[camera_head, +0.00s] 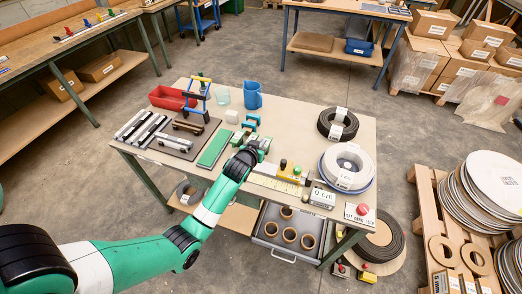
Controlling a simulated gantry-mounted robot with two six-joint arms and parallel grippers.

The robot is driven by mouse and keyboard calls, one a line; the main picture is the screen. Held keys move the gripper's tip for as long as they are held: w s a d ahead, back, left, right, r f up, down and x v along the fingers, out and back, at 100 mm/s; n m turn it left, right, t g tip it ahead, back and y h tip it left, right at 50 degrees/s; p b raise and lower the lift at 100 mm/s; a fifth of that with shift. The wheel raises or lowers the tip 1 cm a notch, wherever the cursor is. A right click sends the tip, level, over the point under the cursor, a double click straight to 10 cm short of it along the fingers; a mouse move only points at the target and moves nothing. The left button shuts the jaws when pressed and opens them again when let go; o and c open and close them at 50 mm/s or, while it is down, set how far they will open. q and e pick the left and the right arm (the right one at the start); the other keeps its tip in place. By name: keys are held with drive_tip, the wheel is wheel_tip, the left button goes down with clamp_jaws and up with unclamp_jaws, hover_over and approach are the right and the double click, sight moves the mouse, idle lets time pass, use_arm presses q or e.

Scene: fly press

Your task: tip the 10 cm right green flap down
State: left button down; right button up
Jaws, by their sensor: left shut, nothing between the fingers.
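My left arm comes in from the lower left, and its gripper (256,150) is low over the middle of the table, shut with nothing held. Its fingertips are small and partly hidden by the wrist. To its right is a yellow ruler strip (272,184) along the front of the table. A small green piece (297,171) stands at the strip's right end, beside a yellow piece (284,163); I cannot tell for sure that it is the right flap. A sign reading "0 cm" (322,197) stands right of the strip, its first character unclear. My right gripper is out of view.
The table (300,117) also holds a red bin (172,98), a blue jug (252,95), a long green block (215,148), a black coil (338,124), a white coil (347,165) and a red button (362,210). An open drawer (270,243) juts out below the front.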

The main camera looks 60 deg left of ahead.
use_arm(q)
drive_tip(key=shift+s+d+f, duration=0.15)
drive_tip(key=shift+d+f, duration=0.05)
drive_tip(key=shift+f, duration=0.55)
drive_tip(key=shift+f+b, duration=0.25)
drive_tip(key=shift+b, duration=0.3)
drive_tip(key=b, duration=0.2)
drive_tip(key=f+t+y+b, duration=0.1)
drive_tip(key=b, duration=0.1)
drive_tip(key=f+b, duration=0.1)
drive_tip(key=b, duration=0.1)
drive_tip(key=shift+s+d+t+y, duration=0.3)
drive_tip(key=shift+s+t+y, duration=0.05)
drive_tip(key=shift+t+y, duration=0.05)
drive_tip(key=shift+s+d+f+b, duration=0.1)
drive_tip(key=shift+f+b, duration=0.1)
drive_tip(key=shift+b, duration=0.1)
